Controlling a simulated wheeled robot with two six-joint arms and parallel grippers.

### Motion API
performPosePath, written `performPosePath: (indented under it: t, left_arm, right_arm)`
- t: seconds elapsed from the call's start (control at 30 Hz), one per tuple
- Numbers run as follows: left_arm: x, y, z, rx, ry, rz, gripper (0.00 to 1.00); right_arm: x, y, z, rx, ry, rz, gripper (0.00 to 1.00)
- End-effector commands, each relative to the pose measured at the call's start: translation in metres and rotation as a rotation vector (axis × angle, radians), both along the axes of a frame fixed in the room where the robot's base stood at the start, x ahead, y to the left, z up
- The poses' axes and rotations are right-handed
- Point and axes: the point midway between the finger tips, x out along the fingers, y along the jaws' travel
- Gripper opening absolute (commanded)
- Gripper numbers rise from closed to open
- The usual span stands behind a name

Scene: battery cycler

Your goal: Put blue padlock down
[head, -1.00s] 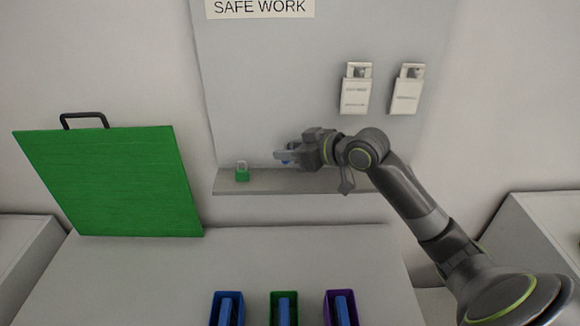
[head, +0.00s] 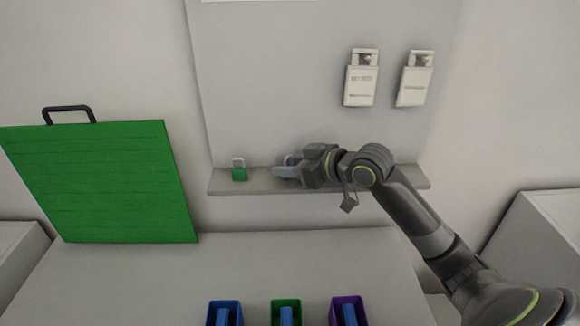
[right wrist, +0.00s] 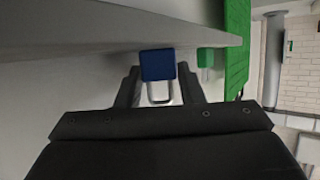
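The blue padlock (right wrist: 157,65) is between the fingertips of my right gripper (right wrist: 158,80) in the right wrist view, its body between the tips and its metal shackle towards the palm. The fingers lie close against both sides of the body. In the head view my right gripper (head: 289,171) is low over the grey shelf (head: 235,187), and its fingers hide most of the padlock. The padlock is at the shelf surface or just above it; I cannot tell if it touches. My left gripper is not in view.
A green padlock (head: 239,172) stands on the shelf to the left. Two white boxes (head: 361,80) hang on the panel above. A green board (head: 100,185) leans at the left. Coloured bins (head: 286,304) stand at the table's front. The shelf between padlock and gripper is clear.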

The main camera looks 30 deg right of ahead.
Motion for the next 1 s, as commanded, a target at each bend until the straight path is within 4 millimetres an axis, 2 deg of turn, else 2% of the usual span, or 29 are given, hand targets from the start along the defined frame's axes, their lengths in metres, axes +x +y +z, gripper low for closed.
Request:
performPosePath:
  t: [0.23,0.47,1.0]
  left_arm:
    - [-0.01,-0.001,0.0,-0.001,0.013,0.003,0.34]
    - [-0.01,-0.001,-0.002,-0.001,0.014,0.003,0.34]
    - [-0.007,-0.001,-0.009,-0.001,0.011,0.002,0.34]
  right_arm:
    - [0.0,0.0,0.0,0.0,0.0,0.0,0.41]
    - [-0.005,-0.004,0.002,-0.004,-0.002,-0.001,0.41]
    - [-0.05,-0.026,0.023,-0.007,0.0,0.0,0.41]
